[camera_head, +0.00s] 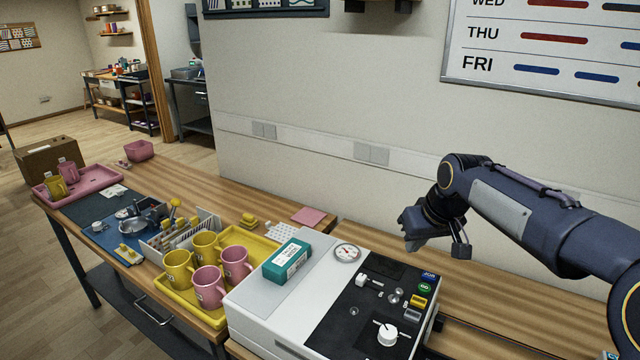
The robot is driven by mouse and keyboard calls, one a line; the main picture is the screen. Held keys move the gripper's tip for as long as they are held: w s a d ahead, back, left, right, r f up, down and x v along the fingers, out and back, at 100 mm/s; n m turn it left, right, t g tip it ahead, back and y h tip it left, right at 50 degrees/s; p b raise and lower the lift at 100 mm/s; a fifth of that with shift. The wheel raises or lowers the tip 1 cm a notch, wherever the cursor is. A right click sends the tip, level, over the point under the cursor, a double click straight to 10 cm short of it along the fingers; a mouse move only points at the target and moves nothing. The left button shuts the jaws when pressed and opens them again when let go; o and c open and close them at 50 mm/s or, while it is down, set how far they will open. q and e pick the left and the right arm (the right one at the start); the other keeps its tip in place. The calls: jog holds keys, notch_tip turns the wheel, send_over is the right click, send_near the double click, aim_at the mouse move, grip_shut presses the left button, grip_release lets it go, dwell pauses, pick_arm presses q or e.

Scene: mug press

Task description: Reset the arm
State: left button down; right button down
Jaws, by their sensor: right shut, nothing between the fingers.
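My right arm (530,215) comes in from the right edge of the head view. My right gripper (436,246) hangs over the back of the bench, above and beyond the right rear part of the white press machine (260,297). It is shut and empty, and apart from the machine. My left arm and gripper are not in this view.
The machine has a black control panel (340,325), a gauge (347,252) and a teal box (287,261) on top. A yellow tray (262,244) holds several yellow and pink mugs. A pink tray (100,178) stands far left. Bare bench (500,305) lies right of the machine.

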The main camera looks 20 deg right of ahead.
jog(key=s+a+f+y, duration=0.1)
jog(key=s+a+f, duration=0.1)
jog(key=s+a, duration=0.3)
jog(key=s+a+f+y, duration=0.1)
jog(key=s+a+f, duration=0.2)
jog(key=s, duration=0.7)
jog(key=s+a+f+t+y, duration=0.1)
jog(key=s+a+f, duration=0.1)
jog(key=s+a, duration=0.6)
jog(key=shift+f+m, duration=0.25)
jog(key=shift+m, duration=0.05)
